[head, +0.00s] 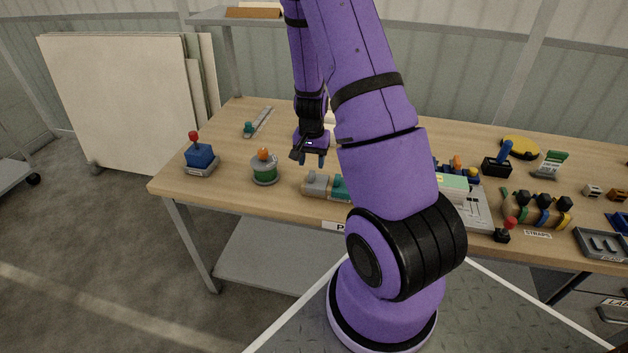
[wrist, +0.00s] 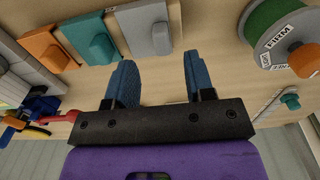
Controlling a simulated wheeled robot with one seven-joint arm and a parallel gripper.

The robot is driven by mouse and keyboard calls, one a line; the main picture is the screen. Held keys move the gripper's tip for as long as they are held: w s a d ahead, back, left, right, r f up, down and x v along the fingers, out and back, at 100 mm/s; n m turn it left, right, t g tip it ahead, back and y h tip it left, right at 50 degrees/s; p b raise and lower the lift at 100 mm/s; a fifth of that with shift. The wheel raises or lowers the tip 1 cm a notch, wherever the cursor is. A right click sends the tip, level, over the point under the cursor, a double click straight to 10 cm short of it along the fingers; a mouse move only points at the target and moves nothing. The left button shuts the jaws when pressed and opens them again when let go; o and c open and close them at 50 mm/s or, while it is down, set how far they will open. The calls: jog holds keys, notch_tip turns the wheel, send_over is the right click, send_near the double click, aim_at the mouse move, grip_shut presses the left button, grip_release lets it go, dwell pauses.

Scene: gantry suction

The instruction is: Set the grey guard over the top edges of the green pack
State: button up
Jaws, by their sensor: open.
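The grey guard (head: 317,184) lies at the front edge of the table, left of a teal guard. In the wrist view the grey guard (wrist: 147,30) is a flat plate with a raised block on it, beyond my fingertips. My gripper (head: 314,162) is open and empty above the table, just behind the guards. Its two blue fingers (wrist: 160,78) are wide apart, with bare table between them. The green pack (head: 453,182), with a pale green top, stands right of my arm, which partly hides it.
A teal guard (head: 340,188) and an orange guard (wrist: 47,48) lie beside the grey one. A green spool (head: 264,170) with an orange knob, marked FIRM in the wrist view, stands left. A blue block (head: 200,156) with a red knob stands farther left.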

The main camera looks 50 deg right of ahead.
aim_at(311, 173)
jog(key=shift+f, duration=2.7)
grip_shut()
